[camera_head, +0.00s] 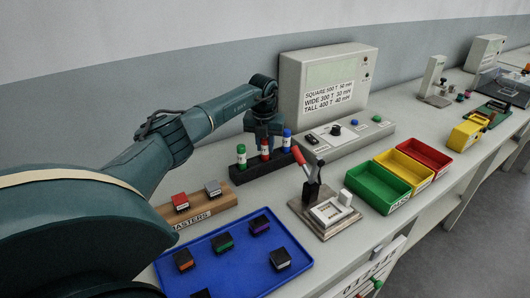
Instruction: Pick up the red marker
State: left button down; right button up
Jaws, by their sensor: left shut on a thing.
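The red marker (264,151) stands upright in a dark marker rack (258,167), between a green marker (241,154) and a blue marker (287,138). My left gripper (264,138) points down over the rack and is shut on the red marker from above. The fingers cover the marker's upper part. The marker still appears to be in the rack; its lower end is too small to tell. My right gripper is not in the view.
A tester box (325,84) with a label stands behind. A blue tray (228,260) with several small blocks lies in front, beside a wooden masters block (209,208). A red-handled press (309,185) and green, yellow and red bins (378,188) stand to the right.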

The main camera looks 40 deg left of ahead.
pick_arm(q)
notch_tip(320, 180, up, 10)
jog(key=shift+b, duration=0.45)
